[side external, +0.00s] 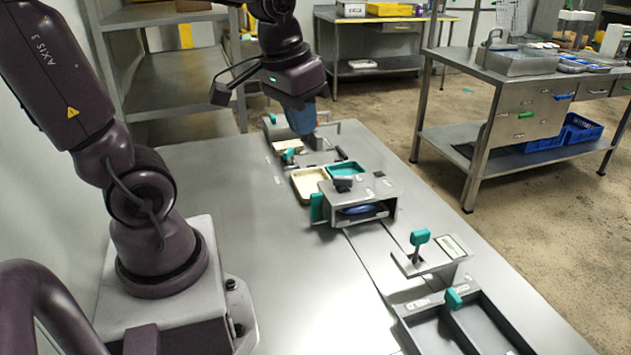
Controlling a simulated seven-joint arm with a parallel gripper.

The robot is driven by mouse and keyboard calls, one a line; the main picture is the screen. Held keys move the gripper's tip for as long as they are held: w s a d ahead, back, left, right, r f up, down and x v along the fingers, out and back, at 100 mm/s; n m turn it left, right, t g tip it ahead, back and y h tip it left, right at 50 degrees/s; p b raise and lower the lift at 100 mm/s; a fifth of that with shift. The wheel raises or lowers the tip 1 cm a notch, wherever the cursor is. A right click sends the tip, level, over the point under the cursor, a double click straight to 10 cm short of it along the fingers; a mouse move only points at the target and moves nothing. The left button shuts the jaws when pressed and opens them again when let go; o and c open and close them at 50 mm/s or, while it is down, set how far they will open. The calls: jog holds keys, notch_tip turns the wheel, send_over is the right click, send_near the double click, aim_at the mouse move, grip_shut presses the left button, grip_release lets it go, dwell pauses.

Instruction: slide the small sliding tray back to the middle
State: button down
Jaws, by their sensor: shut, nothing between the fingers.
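My gripper (307,132) is shut and empty, with its blue fingers pointing down over the far end of the grey table. Just below and in front of it is a low grey fixture with a small pale tray-like piece (288,147) and a teal knob (289,155). This may be the small sliding tray; I cannot tell for sure. My gripper is close to the fixture, and I cannot tell if it touches. The fingers and the small scale partly hide that area.
A cream tray (309,185) and a teal tray (346,170) stand nearer. A grey box (349,199) with a blue thing inside follows, then a teal-handled lever stand (432,262) and a divided grey bin (470,325).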

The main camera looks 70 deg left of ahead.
jog(key=w+a+f+n+g+h, duration=0.1)
jog(key=w+a+f+n+h, duration=0.1)
jog(key=a+f+n, duration=0.5)
jog(key=w+a+f+n+g+h, duration=0.1)
jog(key=w+a+f+n, duration=0.1)
jog(key=a, duration=0.8)
jog(key=w+a+f+n+g+h, duration=0.1)
jog(key=w+a+f+n+h, duration=0.15)
jog(key=a+f+n, duration=0.45)
jog(key=d+f+m, duration=0.1)
jog(key=d+f, duration=0.5)
jog(key=f, duration=0.1)
jog(key=shift+f+m+y, duration=0.15)
jog(key=shift+m+y, duration=0.15)
jog(key=shift+y, duration=0.05)
jog(key=shift+d, duration=0.15)
